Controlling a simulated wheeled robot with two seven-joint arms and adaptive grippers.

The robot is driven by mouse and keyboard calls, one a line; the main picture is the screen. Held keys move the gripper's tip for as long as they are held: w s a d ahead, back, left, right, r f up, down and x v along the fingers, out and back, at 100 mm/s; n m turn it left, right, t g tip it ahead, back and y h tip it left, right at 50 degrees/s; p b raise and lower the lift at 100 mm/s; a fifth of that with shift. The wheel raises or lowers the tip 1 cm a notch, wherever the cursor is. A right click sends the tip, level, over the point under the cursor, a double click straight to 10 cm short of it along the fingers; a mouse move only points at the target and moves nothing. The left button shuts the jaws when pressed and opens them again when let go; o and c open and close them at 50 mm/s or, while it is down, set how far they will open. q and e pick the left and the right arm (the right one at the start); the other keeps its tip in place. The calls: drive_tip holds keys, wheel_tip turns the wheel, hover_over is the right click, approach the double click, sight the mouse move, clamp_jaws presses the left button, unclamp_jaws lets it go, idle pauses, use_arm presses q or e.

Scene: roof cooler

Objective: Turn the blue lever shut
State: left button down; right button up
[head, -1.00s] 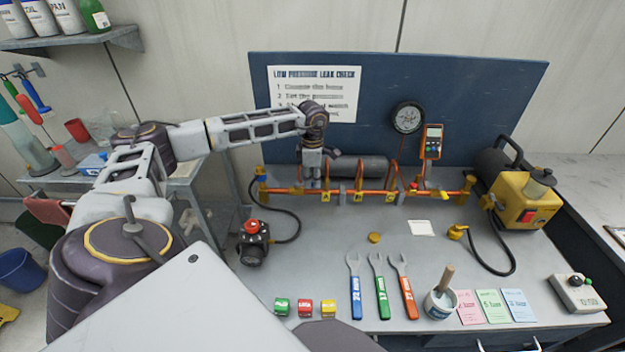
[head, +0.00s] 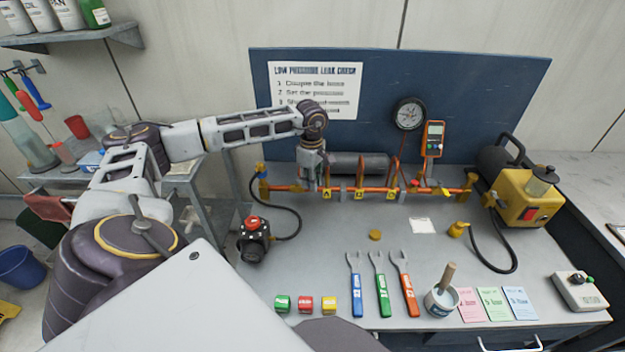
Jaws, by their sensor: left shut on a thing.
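My left gripper (head: 311,184) reaches down to the left part of the orange pipe manifold (head: 375,191), just left of the yellow A tag (head: 327,194). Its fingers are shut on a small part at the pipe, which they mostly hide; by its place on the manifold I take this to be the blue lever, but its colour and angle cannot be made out. My right gripper is not in view.
A dark cylinder (head: 360,166) lies behind the pipe. A gauge (head: 409,114) and an orange meter (head: 433,139) stand at the back. A red-topped black device (head: 254,240) with a hose is left. A yellow pump (head: 525,198) is right. Wrenches (head: 381,288) lie in front.

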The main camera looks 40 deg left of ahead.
use_arm(q)
drive_tip(key=shift+s+a+m+b, duration=0.3)
drive_tip(key=shift+s+m+b, duration=0.5)
drive_tip(key=shift+m, duration=1.4)
drive_tip(key=shift+s+a+m+b, duration=0.45)
drive_tip(key=shift+s+m, duration=0.55)
drive_tip(key=shift+m, duration=1.2)
drive_tip(key=shift+s+a+m+b, duration=0.2)
drive_tip(key=shift+s+m+b, duration=0.65)
drive_tip(key=shift+m, duration=1.35)
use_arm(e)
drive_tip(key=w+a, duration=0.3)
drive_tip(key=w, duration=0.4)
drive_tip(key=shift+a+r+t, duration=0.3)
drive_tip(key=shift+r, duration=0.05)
use_arm(q)
drive_tip(key=shift+s, duration=0.1)
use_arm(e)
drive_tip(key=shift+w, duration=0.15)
use_arm(q)
drive_tip(key=c, duration=1.4)
unclamp_jaws()
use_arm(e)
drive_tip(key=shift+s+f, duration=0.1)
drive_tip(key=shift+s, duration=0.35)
